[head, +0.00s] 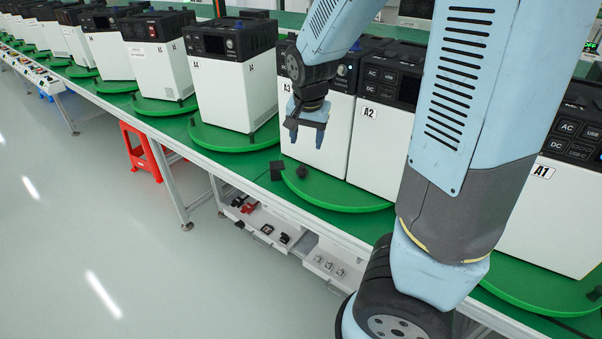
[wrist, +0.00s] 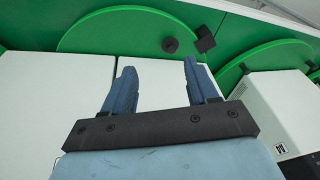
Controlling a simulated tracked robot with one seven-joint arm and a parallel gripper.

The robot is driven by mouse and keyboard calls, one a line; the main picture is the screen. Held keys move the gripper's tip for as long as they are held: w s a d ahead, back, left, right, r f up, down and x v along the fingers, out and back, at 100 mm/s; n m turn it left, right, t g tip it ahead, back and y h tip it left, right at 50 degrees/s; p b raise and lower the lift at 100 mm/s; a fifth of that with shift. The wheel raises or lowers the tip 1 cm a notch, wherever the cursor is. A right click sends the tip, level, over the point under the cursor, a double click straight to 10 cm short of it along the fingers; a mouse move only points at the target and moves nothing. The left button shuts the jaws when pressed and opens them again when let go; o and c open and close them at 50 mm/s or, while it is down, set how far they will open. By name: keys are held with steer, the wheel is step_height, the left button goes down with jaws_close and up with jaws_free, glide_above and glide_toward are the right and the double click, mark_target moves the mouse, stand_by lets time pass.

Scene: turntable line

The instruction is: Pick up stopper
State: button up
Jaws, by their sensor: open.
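Two small black pieces lie at the front edge of the line, and I cannot tell for sure which is the stopper. One is a rounded black piece (head: 301,172) on the green turntable, also in the wrist view (wrist: 170,45). The other is a square black block (head: 277,170) beside it, left of it in the head view and right of it in the wrist view (wrist: 205,40). My gripper (head: 306,141) is open and empty, pointing down in front of the white unit A3, above the two pieces. Its blue fingers show in the wrist view (wrist: 159,68).
White units with black tops stand on green turntables along the table; A3 (head: 320,150) and A2 (head: 380,150) are closest to my gripper. Drawers with small parts (head: 262,228) sit under the table edge. A red stool (head: 139,150) stands at left. The floor in front is clear.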

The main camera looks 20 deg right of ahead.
steer(key=w+a+f+m+h, duration=0.1)
steer(key=w+a+f+h, duration=0.1)
steer(key=w+f, duration=0.2)
steer(key=m, duration=0.1)
glide_toward(302, 166)
steer(key=shift+t+h, duration=0.3)
steer(key=shift+t, duration=0.1)
steer(key=shift+a+x, duration=0.15)
steer(key=shift+x, duration=1.1)
steer(key=shift+a+x, duration=0.1)
steer(key=shift+x, duration=1.15)
steer(key=shift+s+x, duration=0.2)
steer(key=shift+x, duration=1.2)
steer(key=shift+s+x, duration=0.15)
steer(key=shift+x, duration=1.2)
steer(key=shift+f, duration=0.15)
steer(key=shift+c, duration=0.3)
steer(key=c, duration=0.8)
